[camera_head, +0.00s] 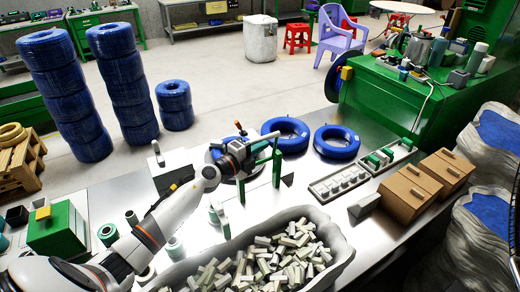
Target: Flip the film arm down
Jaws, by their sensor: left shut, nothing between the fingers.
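My left arm reaches in from the lower left. Its left gripper (243,148) is shut and empty, close to the upright green stand in the middle of the metal table. The green stand (277,166) has a pale grey bar (262,139) at its top, slanting down to the left towards my gripper. This bar looks like the film arm, raised above the table; I cannot tell whether my gripper touches it. A blue cable coil (226,166) lies at the stand, partly hidden behind my gripper. My right gripper is not in view.
Two blue coils (286,134) (337,141) lie behind the stand. A grey slotted tray (339,183) and brown boxes (411,188) are to the right. A bin of small pale pieces (345,248) stands in front. A green machine (385,97) fills the back right.

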